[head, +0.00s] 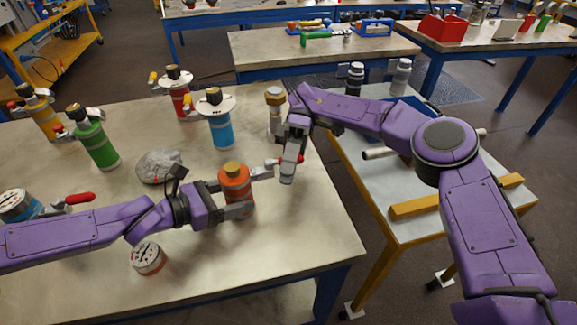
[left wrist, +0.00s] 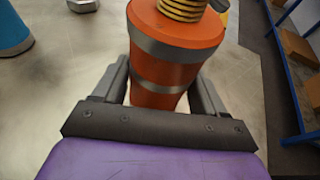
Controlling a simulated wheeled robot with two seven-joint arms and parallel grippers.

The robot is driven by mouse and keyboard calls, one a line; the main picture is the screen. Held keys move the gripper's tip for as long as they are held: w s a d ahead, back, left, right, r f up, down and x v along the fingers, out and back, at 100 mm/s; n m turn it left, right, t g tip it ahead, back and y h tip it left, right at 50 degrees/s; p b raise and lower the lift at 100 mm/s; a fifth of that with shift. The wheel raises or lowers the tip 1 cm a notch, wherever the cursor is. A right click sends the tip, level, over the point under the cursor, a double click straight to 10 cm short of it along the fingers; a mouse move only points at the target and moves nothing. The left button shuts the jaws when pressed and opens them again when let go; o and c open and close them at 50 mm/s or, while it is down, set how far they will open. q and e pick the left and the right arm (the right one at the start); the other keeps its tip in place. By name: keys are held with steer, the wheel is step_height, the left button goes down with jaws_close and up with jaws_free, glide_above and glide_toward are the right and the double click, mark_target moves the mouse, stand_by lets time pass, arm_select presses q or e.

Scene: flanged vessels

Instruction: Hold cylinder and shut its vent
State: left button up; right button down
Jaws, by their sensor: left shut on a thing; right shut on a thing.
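An orange cylinder (head: 236,188) with grey bands stands upright near the front right of the table. It also shows in the left wrist view (left wrist: 172,65), between the two dark fingers, with a coiled brass part on top. My left gripper (head: 229,200) is shut around its body from the left. A grey vent fitting (head: 262,172) sticks out from the cylinder's upper right side. My right gripper (head: 287,177) points down at the end of this fitting and is shut on the vent lever, whose red tip (head: 299,160) shows beside the fingers. The fingers hide most of the lever.
Green (head: 94,143), blue (head: 220,125), red (head: 180,100) and yellow (head: 42,115) cylinders stand behind and left. A grey lump (head: 158,167), a round orange-sided gauge (head: 148,258) and a white-topped vessel with a red handle (head: 18,206) lie nearer. A side table (head: 380,190) is at right.

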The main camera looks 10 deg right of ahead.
steer(key=shift+f, duration=0.1)
steer(key=c, duration=1)
jaws_free()
